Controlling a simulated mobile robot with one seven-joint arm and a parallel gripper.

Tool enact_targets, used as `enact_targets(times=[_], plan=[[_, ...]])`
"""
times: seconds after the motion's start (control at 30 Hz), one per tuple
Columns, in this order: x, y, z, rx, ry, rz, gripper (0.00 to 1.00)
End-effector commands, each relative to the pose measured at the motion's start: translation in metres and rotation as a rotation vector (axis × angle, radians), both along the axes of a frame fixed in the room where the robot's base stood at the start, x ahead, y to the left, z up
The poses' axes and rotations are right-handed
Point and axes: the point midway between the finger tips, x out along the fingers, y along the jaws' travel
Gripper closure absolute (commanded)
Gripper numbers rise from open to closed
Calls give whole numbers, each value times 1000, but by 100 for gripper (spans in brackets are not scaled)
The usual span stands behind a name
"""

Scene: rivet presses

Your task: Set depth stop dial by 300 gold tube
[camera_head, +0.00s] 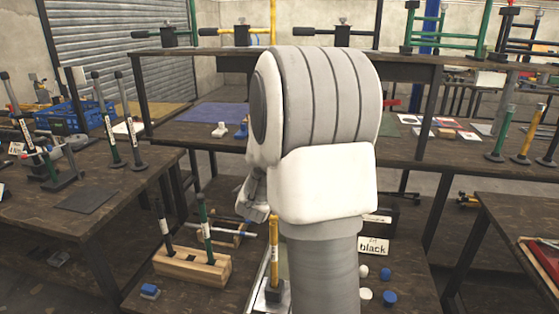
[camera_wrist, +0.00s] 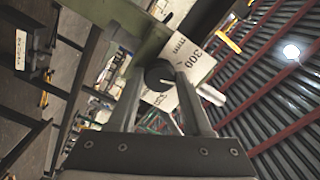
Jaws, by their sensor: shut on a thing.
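In the wrist view a round black dial (camera_wrist: 160,74) with a white pointer line sits between my fingertips. A white plate (camera_wrist: 188,66) behind it reads "300 mm". My gripper (camera_wrist: 158,84) is shut on the dial. In the head view my gripper (camera_head: 252,200) shows partly behind my own arm, above the lower table. A gold tube (camera_head: 274,238) with a small white label stands upright in a dark base just below and right of it. My arm hides part of that area, and the dial cannot be made out in the head view.
A wooden block (camera_head: 190,267) holding a black and a green upright stands left of the gold tube. A "black" sign (camera_head: 373,246) and several blue and white pieces lie to the right. A blue crate (camera_head: 75,117) stands on the left table. Shelves with frames stand behind.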

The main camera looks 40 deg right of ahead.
Motion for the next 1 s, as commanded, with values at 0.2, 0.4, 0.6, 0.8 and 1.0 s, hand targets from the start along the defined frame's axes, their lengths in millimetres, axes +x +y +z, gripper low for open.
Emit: enact_targets(times=[0.2, 0.4, 0.6, 0.8, 1.0], plan=[[0, 1, -2, -133, 155, 1, 100], [0, 1, -1, -250, 292, 1, 100], [0, 0, -1, -346, 407, 0, 100], [0, 0, -1, -412, 486, 1, 100], [0, 0, -1, -448, 527, 1, 100]])
